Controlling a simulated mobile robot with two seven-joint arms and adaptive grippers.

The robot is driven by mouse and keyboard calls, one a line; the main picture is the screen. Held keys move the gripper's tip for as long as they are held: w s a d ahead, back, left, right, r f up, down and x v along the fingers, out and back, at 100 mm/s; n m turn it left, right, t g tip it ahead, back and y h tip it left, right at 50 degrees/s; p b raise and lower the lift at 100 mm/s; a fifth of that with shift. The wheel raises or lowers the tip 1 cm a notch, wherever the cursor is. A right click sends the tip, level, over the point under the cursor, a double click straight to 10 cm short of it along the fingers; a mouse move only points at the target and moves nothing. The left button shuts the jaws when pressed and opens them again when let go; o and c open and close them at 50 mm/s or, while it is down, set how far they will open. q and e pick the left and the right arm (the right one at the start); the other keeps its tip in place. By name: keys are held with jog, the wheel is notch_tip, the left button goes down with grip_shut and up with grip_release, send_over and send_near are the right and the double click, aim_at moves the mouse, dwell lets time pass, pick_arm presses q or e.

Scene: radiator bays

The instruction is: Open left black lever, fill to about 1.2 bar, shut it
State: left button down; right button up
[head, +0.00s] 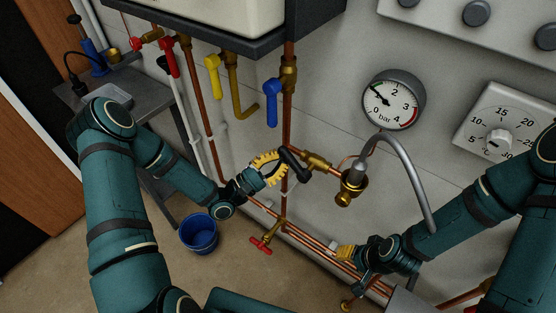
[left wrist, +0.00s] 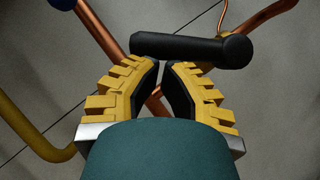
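The black lever (head: 293,164) sits on a brass valve (head: 318,162) by the copper pipe, left of the grey hose (head: 412,175). My left gripper (head: 283,158) is at the lever. In the left wrist view, the lever (left wrist: 190,48) lies across, just beyond the fingertips (left wrist: 162,66). The fingertips are nearly together with nothing visible gripped between them; whether they touch the lever I cannot tell. The pressure gauge (head: 393,100) has its needle to the upper left, near 1 bar. My right gripper (head: 346,252) is low on the right by the pipes; its opening is unclear.
A blue lever (head: 272,103), yellow lever (head: 212,75) and red lever (head: 168,58) hang under the boiler (head: 215,20). A red-handled tap (head: 261,246) is below. A blue bucket (head: 198,233) stands on the floor. A thermostat dial (head: 499,140) is on the right wall.

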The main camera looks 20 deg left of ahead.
aim_at(283, 155)
pick_arm(q)
jog(key=r+m+g, duration=0.1)
jog(key=m, duration=0.1)
jog(key=d+r+m+g+p, duration=0.1)
jog(key=m, duration=0.1)
jog(key=r+m+g, duration=0.1)
jog(key=m, duration=0.1)
jog(key=shift+s+d+r+g+p, duration=0.2)
jog(key=shift+s+d+g+p, duration=0.05)
jog(key=shift+g+p, duration=0.15)
jog(key=m, duration=0.1)
jog(key=d+r+m+g+p, duration=0.1)
jog(key=shift+s+d+r+m+g+y, duration=0.1)
jog(key=shift+s+d+m+g+y, duration=0.1)
jog(key=shift+s+m+g+y, duration=0.15)
jog(key=shift+d+r+p, duration=0.15)
jog(key=shift+d+p, duration=0.2)
jog(key=shift+p, duration=0.15)
jog(key=shift+s+d+m, duration=0.1)
jog(key=shift+d+m, duration=0.05)
jog(key=shift+m, duration=0.1)
